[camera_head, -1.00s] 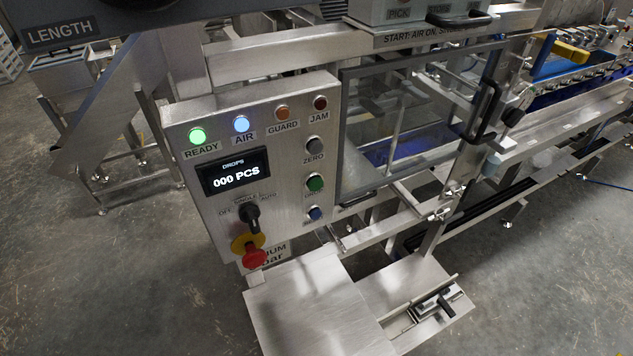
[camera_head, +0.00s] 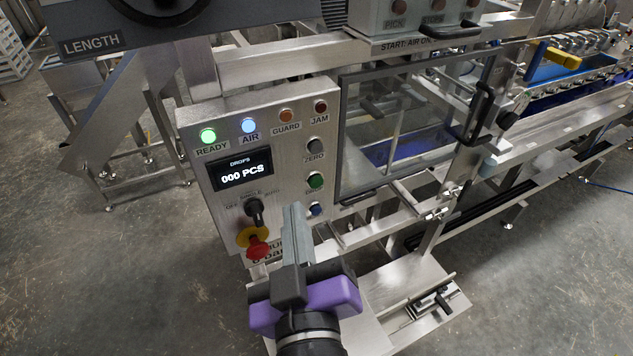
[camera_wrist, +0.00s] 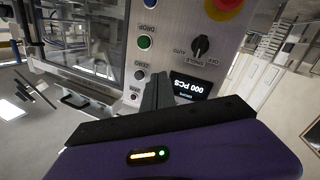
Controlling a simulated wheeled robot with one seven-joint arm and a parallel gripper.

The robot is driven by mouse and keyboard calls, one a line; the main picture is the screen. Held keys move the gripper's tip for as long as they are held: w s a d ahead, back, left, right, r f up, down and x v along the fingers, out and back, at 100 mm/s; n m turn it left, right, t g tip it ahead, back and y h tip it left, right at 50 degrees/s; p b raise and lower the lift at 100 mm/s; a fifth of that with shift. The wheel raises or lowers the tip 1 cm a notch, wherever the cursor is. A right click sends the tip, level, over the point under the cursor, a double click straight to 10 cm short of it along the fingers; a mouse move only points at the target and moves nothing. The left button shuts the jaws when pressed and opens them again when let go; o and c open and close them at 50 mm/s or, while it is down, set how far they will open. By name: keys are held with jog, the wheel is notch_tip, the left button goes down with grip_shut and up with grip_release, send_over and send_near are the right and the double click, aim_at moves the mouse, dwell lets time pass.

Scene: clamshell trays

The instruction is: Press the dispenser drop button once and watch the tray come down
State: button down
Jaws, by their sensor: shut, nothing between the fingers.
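The green drop button (camera_head: 315,180) sits on the right side of the steel control panel (camera_head: 290,135), between a grey ZERO button and a blue button. It also shows, upside down, in the wrist view (camera_wrist: 145,42). The DROPS display (camera_head: 241,173) reads 000 PCS. My gripper (camera_head: 294,208) is shut and empty, its fingers pointing up toward the panel. In the head view the fingertips appear below and left of the green button. In the wrist view the fingertips (camera_wrist: 158,75) appear beside the button column, apart from the green button. I cannot make out a tray.
READY (camera_head: 208,135) and AIR (camera_head: 248,126) lamps are lit; GUARD and JAM look unlit. A selector knob (camera_head: 254,209) and red emergency stop (camera_head: 257,246) sit left of my fingers. A clear guard door (camera_head: 410,130) stands shut to the right of the panel.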

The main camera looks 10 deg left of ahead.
aim_at(316, 182)
jog(key=d+f+m+g+h, duration=0.2)
jog(key=d+f+m+h, duration=0.1)
jog(key=d+h, duration=0.4)
jog(key=shift+s+d+f+m+g, duration=0.2)
jog(key=shift+d+m+g, duration=0.15)
jog(key=shift+m, duration=0.45)
jog(key=shift+w, duration=0.15)
jog(key=w+a, duration=0.5)
jog(key=w, duration=0.2)
jog(key=shift+b, duration=0.45)
jog(key=shift+w, duration=0.15)
dwell(1.0)
jog(key=shift+w+a, duration=0.2)
jog(key=shift+w, duration=0.05)
